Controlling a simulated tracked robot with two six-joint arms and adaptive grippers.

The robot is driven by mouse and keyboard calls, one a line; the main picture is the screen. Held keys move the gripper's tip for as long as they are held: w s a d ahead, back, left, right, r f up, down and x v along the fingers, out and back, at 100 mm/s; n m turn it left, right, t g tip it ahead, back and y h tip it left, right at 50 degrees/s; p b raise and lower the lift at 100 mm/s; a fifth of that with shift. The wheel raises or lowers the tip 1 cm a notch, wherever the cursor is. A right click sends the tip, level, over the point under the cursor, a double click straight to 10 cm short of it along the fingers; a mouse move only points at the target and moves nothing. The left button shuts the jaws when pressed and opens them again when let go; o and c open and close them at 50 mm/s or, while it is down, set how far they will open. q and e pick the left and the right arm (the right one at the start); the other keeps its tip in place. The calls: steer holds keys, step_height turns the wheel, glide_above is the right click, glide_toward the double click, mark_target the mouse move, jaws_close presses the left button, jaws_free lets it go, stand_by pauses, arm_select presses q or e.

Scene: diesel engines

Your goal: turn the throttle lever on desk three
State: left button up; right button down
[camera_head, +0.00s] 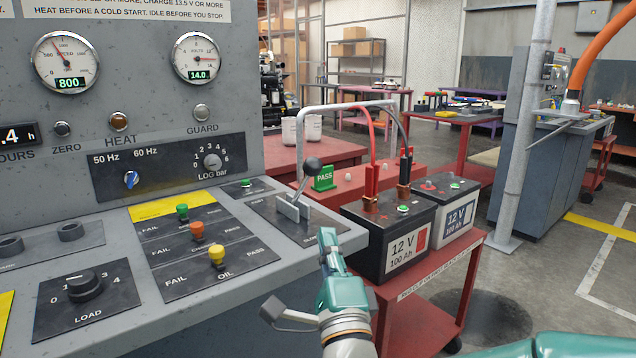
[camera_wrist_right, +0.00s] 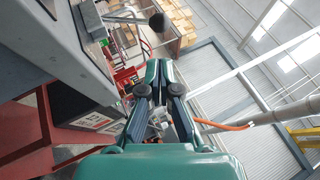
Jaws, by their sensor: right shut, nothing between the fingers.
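The throttle lever, a metal arm with a black ball knob (camera_head: 312,164), stands on a dark plate at the right end of the grey desk (camera_head: 250,268). It leans a little right from its metal bracket (camera_head: 293,208). My right gripper (camera_head: 328,238) is shut and empty, in front of the desk's right edge, lower and nearer than the knob and apart from it. In the right wrist view, the knob (camera_wrist_right: 159,23) shows beyond the closed fingertips (camera_wrist_right: 158,66). The lever's plate label is partly hidden. My left gripper is not in view.
Two 12 V batteries (camera_head: 392,235) stand on a red cart (camera_head: 425,305) just right of my right gripper, with red and black cables above. Knobs, coloured toggles (camera_head: 217,256) and gauges fill the desk.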

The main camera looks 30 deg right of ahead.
mark_target(314, 173)
steer(key=p+x, duration=0.2)
steer(key=x, duration=1)
steer(key=shift+w+d+r, duration=0.1)
steer(key=shift+w+d, duration=0.05)
steer(key=shift+w, duration=0.15)
steer(key=shift+w+d+r, duration=0.15)
steer(key=shift+w, duration=0.25)
